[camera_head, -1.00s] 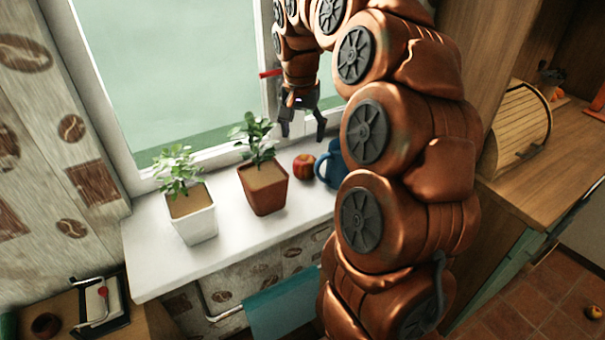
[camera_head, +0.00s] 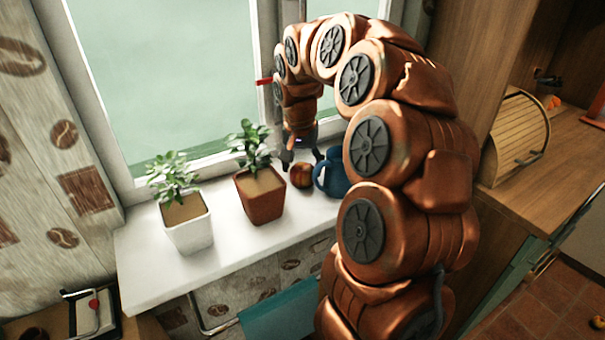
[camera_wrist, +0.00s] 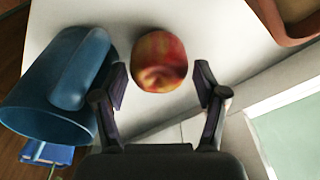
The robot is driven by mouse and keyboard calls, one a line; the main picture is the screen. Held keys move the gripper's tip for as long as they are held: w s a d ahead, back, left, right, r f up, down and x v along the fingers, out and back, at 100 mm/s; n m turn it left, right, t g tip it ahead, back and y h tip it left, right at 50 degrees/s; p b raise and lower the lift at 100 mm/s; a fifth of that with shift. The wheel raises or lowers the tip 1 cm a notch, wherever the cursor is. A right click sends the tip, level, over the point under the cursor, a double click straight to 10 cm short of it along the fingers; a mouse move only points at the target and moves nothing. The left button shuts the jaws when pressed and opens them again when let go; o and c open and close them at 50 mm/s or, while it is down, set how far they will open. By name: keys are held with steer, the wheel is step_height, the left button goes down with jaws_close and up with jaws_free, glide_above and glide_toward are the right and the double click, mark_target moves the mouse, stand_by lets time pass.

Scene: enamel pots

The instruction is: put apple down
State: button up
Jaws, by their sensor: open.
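The red and yellow apple (camera_head: 301,175) rests on the white windowsill (camera_head: 150,270), between the brown plant pot and the blue mug. In the wrist view the apple (camera_wrist: 160,62) lies just ahead of and between the two fingertips, with a gap on each side. My gripper (camera_head: 302,158) is open and low over the sill, just behind the apple. It also shows in the wrist view (camera_wrist: 163,85), with both fingers spread and nothing held.
The blue mug (camera_head: 331,172) stands close by; in the wrist view the mug (camera_wrist: 60,85) is beside the left finger. A brown pot with a plant (camera_head: 260,195) and a white pot (camera_head: 187,225) stand to the left. The window (camera_head: 190,70) is behind.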

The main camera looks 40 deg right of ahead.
steer(key=shift+w+d+f, duration=0.15)
steer(key=shift+f, duration=1.3)
steer(key=c, duration=1.1)
steer(key=shift+r, duration=0.15)
